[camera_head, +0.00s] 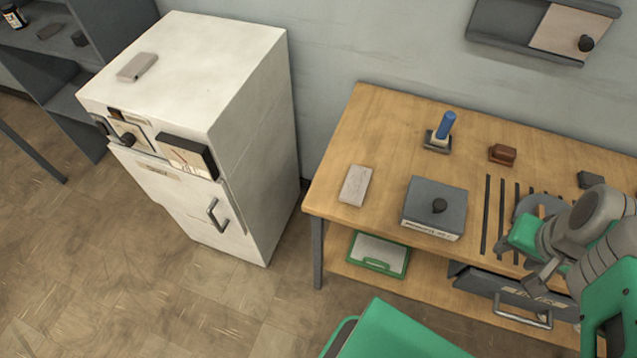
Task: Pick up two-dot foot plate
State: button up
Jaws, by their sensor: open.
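A flat pale grey-beige plate (355,185) lies on the left part of the wooden workbench. A similar small flat plate (137,67) lies on top of the white cabinet. Dots on either are too small to make out, so I cannot tell which is the two-dot foot plate. My gripper (532,218) is over the right part of the bench, near the dark slots, well to the right of the bench plate. It is open; my own arm partly hides it, and I see nothing held in it.
Behind are a blue-handled item on a dark base (440,133) and a brown block (502,154). A drawer (515,294) sticks out below the bench top. Bench surface around the plate is clear.

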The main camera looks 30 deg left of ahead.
aim_at(354, 188)
jog(key=u, duration=1.35)
jog(key=k, duration=1.05)
jog(key=u, duration=0.9)
jog(key=i, duration=0.75)
jog(key=u, duration=0.9)
